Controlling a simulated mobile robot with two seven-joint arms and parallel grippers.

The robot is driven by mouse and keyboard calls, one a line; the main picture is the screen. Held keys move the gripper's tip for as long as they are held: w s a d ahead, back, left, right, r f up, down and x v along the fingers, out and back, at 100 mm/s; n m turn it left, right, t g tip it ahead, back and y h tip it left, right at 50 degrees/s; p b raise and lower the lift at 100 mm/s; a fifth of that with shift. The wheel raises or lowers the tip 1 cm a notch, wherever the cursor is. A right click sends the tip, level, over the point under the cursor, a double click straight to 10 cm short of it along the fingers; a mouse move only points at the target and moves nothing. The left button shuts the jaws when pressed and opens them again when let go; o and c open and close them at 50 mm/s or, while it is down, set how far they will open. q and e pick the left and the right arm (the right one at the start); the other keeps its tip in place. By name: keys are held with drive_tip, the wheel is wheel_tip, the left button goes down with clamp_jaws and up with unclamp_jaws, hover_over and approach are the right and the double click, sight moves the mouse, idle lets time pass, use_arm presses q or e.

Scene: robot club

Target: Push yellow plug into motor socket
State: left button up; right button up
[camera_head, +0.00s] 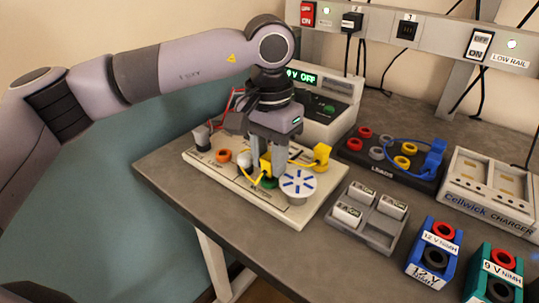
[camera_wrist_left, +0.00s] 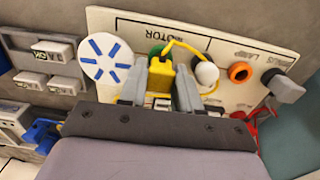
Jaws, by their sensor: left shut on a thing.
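My left gripper (camera_head: 267,172) points down over the circuit board and is shut on a yellow plug (camera_head: 265,164). In the left wrist view the yellow plug (camera_wrist_left: 160,82) sits between the two fingers, with a yellow cable curling off it. The green motor socket (camera_head: 269,184) is right at the plug's lower end; it also shows in the left wrist view (camera_wrist_left: 155,50). I cannot tell whether the plug is in the socket or just beside it. A second yellow plug (camera_head: 321,154) stands at the board's right edge. My right gripper is not in view.
The white motor disc (camera_head: 298,185) with blue marks is close beside the gripper. A white lamp bulb (camera_wrist_left: 206,72) and an orange socket (camera_head: 222,156) are on the other side. The power supply (camera_head: 325,105) stands behind; a battery tray (camera_head: 368,220) is to the right.

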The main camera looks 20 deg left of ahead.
use_arm(q)
drive_tip(key=shift+f+b, duration=0.8)
drive_tip(key=shift+f, duration=0.05)
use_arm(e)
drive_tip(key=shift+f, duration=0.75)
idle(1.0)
use_arm(q)
drive_tip(key=o, duration=1)
drive_tip(key=shift+a, duration=0.1)
drive_tip(key=shift+o, duration=0.2)
drive_tip(key=shift+s+d, duration=0.15)
drive_tip(key=shift+d, duration=0.05)
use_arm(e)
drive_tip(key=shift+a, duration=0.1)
use_arm(q)
wheel_tip(320, 180, up, 6)
drive_tip(key=shift+f, duration=0.1)
drive_tip(key=shift+w+a+r, duration=0.2)
drive_tip(key=shift+a+r, duration=0.05)
drive_tip(key=shift+r, duration=0.45)
drive_tip(key=shift+s, duration=0.1)
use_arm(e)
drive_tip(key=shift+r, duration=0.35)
